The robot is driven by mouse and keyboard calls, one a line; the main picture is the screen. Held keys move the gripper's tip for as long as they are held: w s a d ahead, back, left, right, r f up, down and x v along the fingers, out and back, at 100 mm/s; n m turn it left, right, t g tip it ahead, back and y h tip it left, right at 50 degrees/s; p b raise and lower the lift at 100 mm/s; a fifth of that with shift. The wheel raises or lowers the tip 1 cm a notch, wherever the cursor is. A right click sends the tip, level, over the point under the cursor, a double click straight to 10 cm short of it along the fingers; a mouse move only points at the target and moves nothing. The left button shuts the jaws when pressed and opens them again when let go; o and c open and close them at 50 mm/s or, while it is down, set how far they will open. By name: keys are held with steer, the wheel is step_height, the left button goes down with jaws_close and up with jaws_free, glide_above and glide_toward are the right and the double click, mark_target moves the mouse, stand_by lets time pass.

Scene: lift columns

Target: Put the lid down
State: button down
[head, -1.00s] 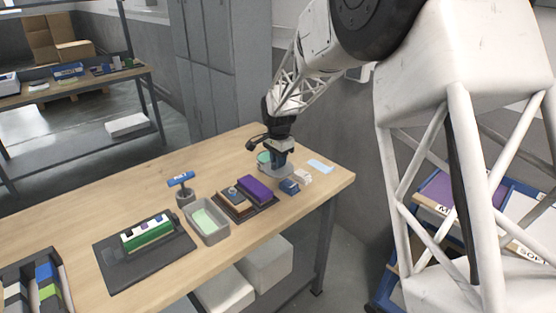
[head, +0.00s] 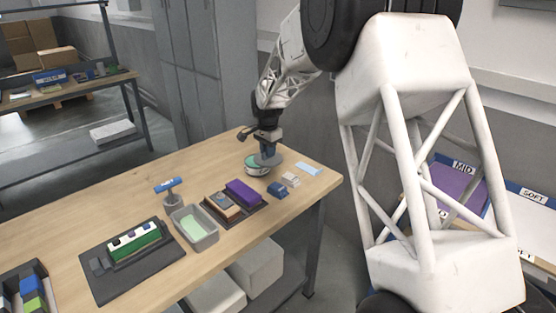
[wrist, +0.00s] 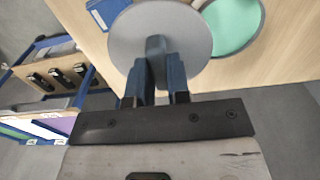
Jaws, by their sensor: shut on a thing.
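The lid is a flat grey disc (wrist: 125,38) with an upright knob. My gripper (wrist: 158,75) is shut on that knob, and the lid hangs level below the fingers. In the head view the lid (head: 272,160) shows under my gripper (head: 266,147) near the far right end of the workbench. A round container with a teal inside (head: 251,162) stands just left of the lid and is partly covered by it there. In the wrist view the teal round (wrist: 234,25) lies beside the lid, to its right. The gap between lid and bench cannot be told.
A small blue box (head: 277,189), a pale block (head: 291,179) and a light blue card (head: 308,169) lie near the lid. A dark tray with a purple block (head: 243,192) and a grey bin (head: 194,229) stand nearer. Bare wood lies left of the container.

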steer(key=w+d, duration=0.3)
steer(key=w, duration=1.4)
steer(key=shift+w+d+f, duration=0.2)
steer(key=shift+w, duration=0.05)
steer(key=shift+f, duration=3.1)
steer(key=shift+f, duration=0.15)
steer(key=shift+f, duration=1.75)
steer(key=shift+f, duration=0.1)
steer(key=c, duration=1.1)
jaws_free()
